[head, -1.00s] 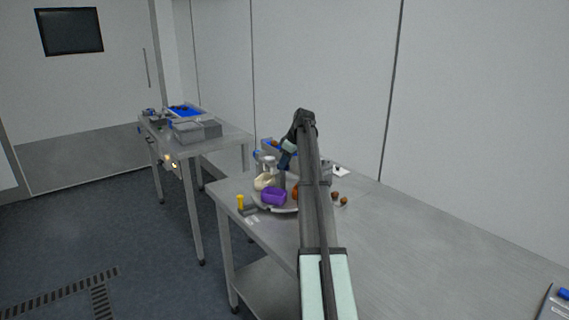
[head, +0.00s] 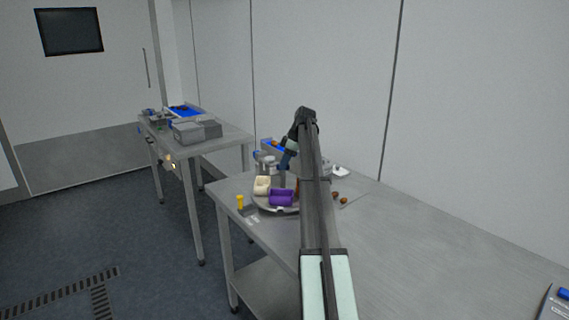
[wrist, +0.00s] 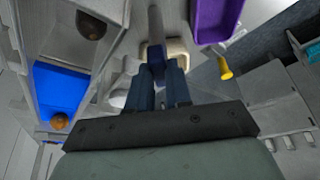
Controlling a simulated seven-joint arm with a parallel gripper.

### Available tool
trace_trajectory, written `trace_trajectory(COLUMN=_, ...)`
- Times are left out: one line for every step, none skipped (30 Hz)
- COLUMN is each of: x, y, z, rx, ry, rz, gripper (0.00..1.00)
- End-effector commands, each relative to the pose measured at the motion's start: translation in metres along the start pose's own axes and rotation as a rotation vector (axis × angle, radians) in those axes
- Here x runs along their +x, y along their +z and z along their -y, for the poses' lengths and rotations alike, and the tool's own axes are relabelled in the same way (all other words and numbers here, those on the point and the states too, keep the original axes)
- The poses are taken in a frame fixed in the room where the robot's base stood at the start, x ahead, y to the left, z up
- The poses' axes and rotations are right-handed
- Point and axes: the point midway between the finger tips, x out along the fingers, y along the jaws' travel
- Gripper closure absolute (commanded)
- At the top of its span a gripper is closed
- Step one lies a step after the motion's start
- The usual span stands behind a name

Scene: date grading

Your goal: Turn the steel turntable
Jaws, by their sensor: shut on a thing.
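The round steel turntable (head: 260,205) lies on the near table, partly hidden by my arm. It carries a purple tub (head: 281,198) at the front and a cream tub (head: 262,186) at the left. An upright grey post (head: 282,180) rises near its middle. My gripper (head: 285,166) is above the turntable, at the top of this post. The purple tub (wrist: 218,18) and part of the cream tub (wrist: 178,54) also show there.
Brown dates (head: 339,196) lie right of my arm. A blue-lined bin (head: 270,145) is behind. Grey boxes (head: 197,130) stand on the far table. The near table's right side is largely clear.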

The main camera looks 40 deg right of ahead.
Motion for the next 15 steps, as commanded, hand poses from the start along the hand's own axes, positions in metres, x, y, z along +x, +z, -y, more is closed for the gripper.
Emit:
trace_trajectory(x=-0.0003, y=-0.0005, z=-0.0012, rx=-0.021, ry=-0.009, rz=-0.002, gripper=1.00)
trace_trajectory(x=-0.0003, y=-0.0005, z=-0.0012, rx=-0.035, ry=-0.015, rz=-0.002, gripper=1.00)
trace_trajectory(x=-0.0003, y=-0.0004, z=-0.0013, rx=-0.053, ry=-0.023, rz=-0.001, gripper=1.00)
trace_trajectory(x=-0.0003, y=-0.0005, z=-0.0014, rx=-0.068, ry=-0.029, rz=-0.001, gripper=1.00)
trace_trajectory(x=-0.0003, y=-0.0005, z=-0.0015, rx=-0.081, ry=-0.035, rz=-0.001, gripper=1.00)
trace_trajectory(x=-0.0002, y=-0.0005, z=-0.0017, rx=-0.100, ry=-0.042, rz=-0.001, gripper=1.00)
trace_trajectory(x=-0.0002, y=-0.0006, z=-0.0019, rx=-0.113, ry=-0.047, rz=-0.001, gripper=1.00)
trace_trajectory(x=-0.0002, y=-0.0005, z=-0.0019, rx=-0.128, ry=-0.054, rz=-0.001, gripper=1.00)
trace_trajectory(x=-0.0002, y=-0.0006, z=-0.0019, rx=-0.146, ry=-0.062, rz=-0.001, gripper=1.00)
trace_trajectory(x=-0.0002, y=-0.0006, z=-0.0021, rx=-0.160, ry=-0.067, rz=-0.001, gripper=1.00)
trace_trajectory(x=-0.0002, y=-0.0006, z=-0.0022, rx=-0.174, ry=-0.072, rz=-0.001, gripper=1.00)
trace_trajectory(x=-0.0001, y=-0.0007, z=-0.0024, rx=-0.193, ry=-0.080, rz=-0.001, gripper=1.00)
trace_trajectory(x=-0.0001, y=-0.0007, z=-0.0025, rx=-0.206, ry=-0.086, rz=-0.001, gripper=1.00)
trace_trajectory(x=-0.0001, y=-0.0008, z=-0.0025, rx=-0.221, ry=-0.092, rz=-0.001, gripper=1.00)
trace_trajectory(x=0.0000, y=-0.0008, z=-0.0026, rx=-0.238, ry=-0.100, rz=-0.001, gripper=1.00)
